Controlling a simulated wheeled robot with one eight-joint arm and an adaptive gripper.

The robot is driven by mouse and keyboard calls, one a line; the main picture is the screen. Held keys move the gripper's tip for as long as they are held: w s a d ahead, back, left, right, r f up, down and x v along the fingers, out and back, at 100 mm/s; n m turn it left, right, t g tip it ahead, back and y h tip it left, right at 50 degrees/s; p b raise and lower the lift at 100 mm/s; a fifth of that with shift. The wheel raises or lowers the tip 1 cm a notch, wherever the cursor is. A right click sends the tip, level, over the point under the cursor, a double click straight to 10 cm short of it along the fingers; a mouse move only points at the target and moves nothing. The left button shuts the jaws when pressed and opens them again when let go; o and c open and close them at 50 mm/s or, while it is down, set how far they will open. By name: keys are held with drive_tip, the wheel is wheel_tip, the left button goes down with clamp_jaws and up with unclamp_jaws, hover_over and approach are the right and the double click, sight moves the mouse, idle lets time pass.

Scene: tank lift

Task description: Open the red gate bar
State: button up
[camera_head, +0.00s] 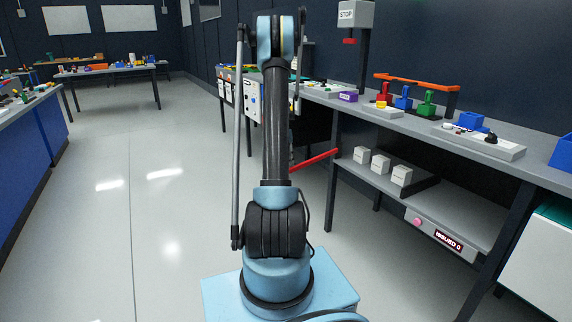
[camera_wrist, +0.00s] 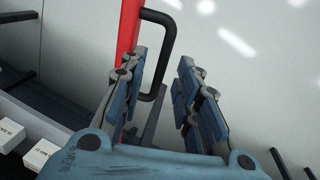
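The red gate bar (camera_head: 316,159) is partly hidden behind my arm in the head view, where it reaches toward the lower shelf of the right bench. In the wrist view the red bar (camera_wrist: 128,28) runs down from the top edge, and my left finger covers part of it. A black U-shaped handle (camera_wrist: 172,42) sticks out from the bar's right side. My gripper (camera_wrist: 164,68) is open, with part of the handle showing in the gap between its fingers, closer to the left one. I cannot tell whether they touch. In the head view my gripper is hidden.
Several white boxes (camera_head: 380,164) stand on the lower shelf (camera_head: 440,207), which has a pink button and a display reading "ISSUED 0". A bench with coloured blocks (camera_head: 480,135) runs along the right wall. The floor (camera_head: 150,200) to the left is clear.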

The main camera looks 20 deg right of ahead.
wheel_tip(320, 180, up, 11)
drive_tip(key=w, duration=0.2)
drive_tip(key=shift+a, duration=0.4)
drive_tip(key=s+a+r+n+t, duration=0.1)
drive_tip(key=s+a+r+n, duration=0.3)
drive_tip(key=s+a, duration=0.55)
drive_tip(key=s+a+r+n+t, duration=0.1)
drive_tip(key=s+a+r+n, duration=0.2)
drive_tip(key=s+a+r, duration=0.7)
drive_tip(key=s+a+f+n, duration=0.2)
drive_tip(key=s+f, duration=0.3)
drive_tip(key=s, duration=0.3)
drive_tip(key=s+a+f+n+t, duration=0.1)
drive_tip(key=s+a+f+n, duration=0.1)
drive_tip(key=s+f, duration=0.4)
drive_tip(key=s+a+f+n+t, duration=0.1)
drive_tip(key=s+f, duration=0.5)
drive_tip(key=s, duration=0.6)
drive_tip(key=shift+s+a+n+y, duration=0.25)
drive_tip(key=shift+a+n+y, duration=0.15)
drive_tip(key=shift+a+n, duration=0.35)
